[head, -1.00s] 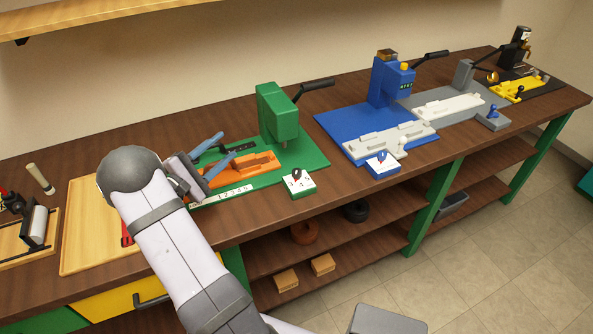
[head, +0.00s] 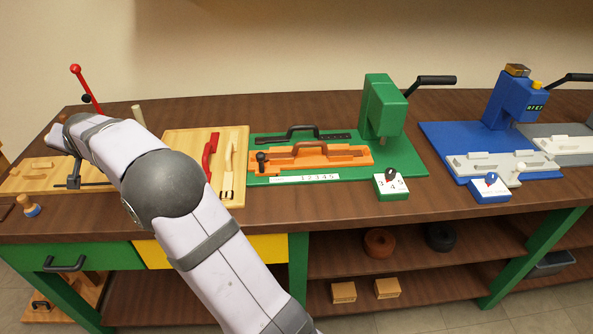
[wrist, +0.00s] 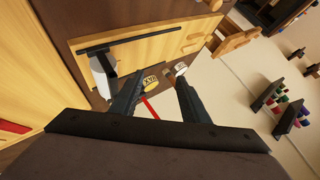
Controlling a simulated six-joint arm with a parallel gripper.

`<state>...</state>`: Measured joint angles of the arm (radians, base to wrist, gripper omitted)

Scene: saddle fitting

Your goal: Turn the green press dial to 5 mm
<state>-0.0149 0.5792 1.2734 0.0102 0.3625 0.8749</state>
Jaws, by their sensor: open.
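The green press (head: 383,108) stands toward the right of the head view, on a green base plate. Its dial (head: 391,182) is a white-topped green block with a dark knob at the plate's front right corner. The digits 3, 4 and 5 show around the knob; I cannot tell which one it points to. My gripper is far left of the dial, near the wooden board, largely hidden by my arm in the head view. In the wrist view my gripper (wrist: 160,80) is open, with nothing between its fingers. The dial is outside the wrist view.
A red-tipped lever (head: 86,88) rises at left. Bare bench front lies before the green dial.

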